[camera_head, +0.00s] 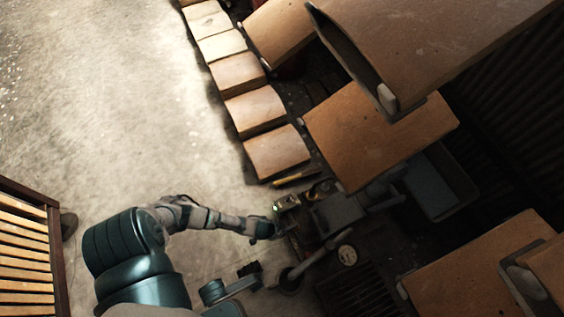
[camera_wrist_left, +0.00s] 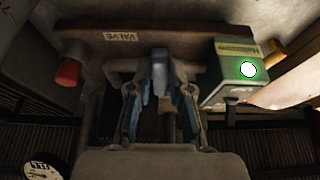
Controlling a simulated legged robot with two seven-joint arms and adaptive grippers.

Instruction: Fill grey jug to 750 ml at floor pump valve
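My left gripper (camera_head: 277,228) is at the floor pump fittings in the head view. In the left wrist view its two fingers (camera_wrist_left: 158,110) stand apart, one on each side of a grey upright lever (camera_wrist_left: 159,72). I cannot tell whether they touch it. Behind is a brown board with a VALVE label (camera_wrist_left: 121,37), a red knob (camera_wrist_left: 68,73) and a box with a lit green button (camera_wrist_left: 248,69). A grey boxy thing (camera_head: 337,212) beside the pump may be the jug; I cannot tell, and no fill level shows. My right gripper is not clearly seen.
A round gauge (camera_head: 347,255) and a floor grate (camera_head: 358,292) lie right of the gripper. A dark bin (camera_head: 438,187) is farther right. Brown panels (camera_head: 380,130) overhang the right side. A slatted wooden piece (camera_head: 25,250) is at left. The concrete floor (camera_head: 110,110) is open.

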